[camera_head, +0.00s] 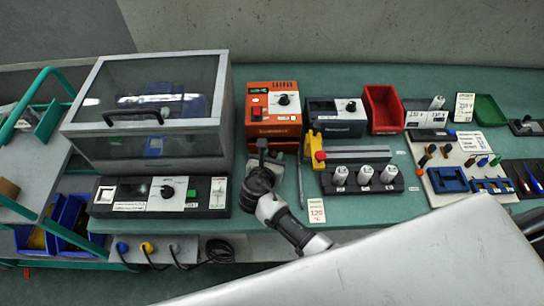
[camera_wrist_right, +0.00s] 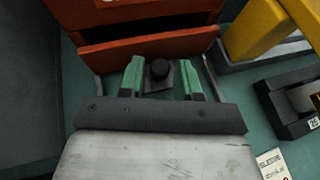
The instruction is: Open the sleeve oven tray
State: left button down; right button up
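The orange sleeve oven (camera_head: 273,108) stands at the back of the green bench, left of centre, with a dial on its face. Its orange tray front (camera_wrist_right: 185,43) shows in the right wrist view at the top, with a black round knob (camera_wrist_right: 159,68) before it. My right gripper (camera_wrist_right: 162,78) has its two green fingers spread, one on each side of the knob, with gaps visible. In the head view my right gripper (camera_head: 262,150) is at the oven's lower front and hides part of it. My left gripper is not in view.
A clear-lidded cabinet (camera_head: 150,100) stands left of the oven. A yellow clamp-like part (camera_head: 317,150) and a black block with white cylinders (camera_head: 362,180) are to the right.

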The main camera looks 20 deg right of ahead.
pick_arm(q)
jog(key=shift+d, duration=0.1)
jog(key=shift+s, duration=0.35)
pick_arm(e)
grip_shut()
